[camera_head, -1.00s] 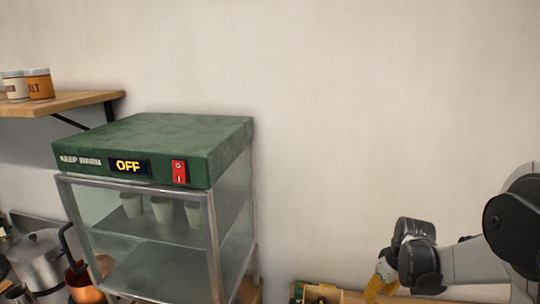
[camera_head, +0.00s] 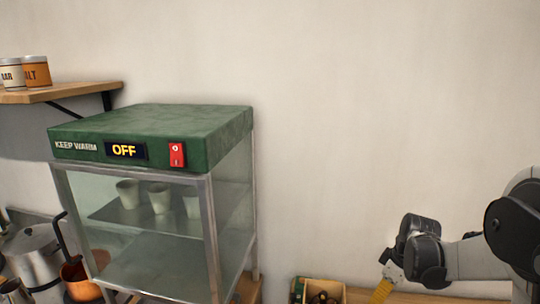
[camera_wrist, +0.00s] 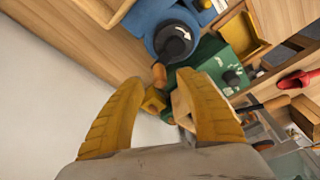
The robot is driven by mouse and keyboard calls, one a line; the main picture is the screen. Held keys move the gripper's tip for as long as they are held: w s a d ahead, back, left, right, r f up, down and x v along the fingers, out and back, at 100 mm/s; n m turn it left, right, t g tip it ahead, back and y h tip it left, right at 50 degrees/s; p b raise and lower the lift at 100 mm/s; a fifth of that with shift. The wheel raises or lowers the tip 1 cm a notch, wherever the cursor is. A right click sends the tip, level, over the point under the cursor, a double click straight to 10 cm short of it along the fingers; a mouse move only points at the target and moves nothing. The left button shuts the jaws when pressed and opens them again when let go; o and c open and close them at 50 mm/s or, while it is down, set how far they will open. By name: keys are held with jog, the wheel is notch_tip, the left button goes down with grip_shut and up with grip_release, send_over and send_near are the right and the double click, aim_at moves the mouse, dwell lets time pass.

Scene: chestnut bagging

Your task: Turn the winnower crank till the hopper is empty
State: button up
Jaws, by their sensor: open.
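My gripper (camera_wrist: 165,115) shows two yellow fingers in the wrist view, spread apart with nothing held between them. Beyond the fingertips is a blue machine (camera_wrist: 148,14), which seems to be the winnower. Its round black crank hub (camera_wrist: 174,40) carries a white arrow. A wooden handle (camera_wrist: 160,76) below the hub lies just beyond the fingertips, apart from them as far as I can tell. The hopper and its contents cannot be made out. In the head view only part of my gripper (camera_head: 382,292) shows at the lower right; the winnower is not visible there.
A green machine (camera_wrist: 212,58) and a yellow tray (camera_wrist: 242,38) sit close beside the blue one. A red object (camera_wrist: 298,80) lies at the right. In the head view, a green-topped warming cabinet (camera_head: 150,135) reads OFF, with cups inside. A wooden box (camera_head: 320,290) is below.

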jog(key=shift+f, duration=0.15)
jog(key=shift+f+b, duration=0.9)
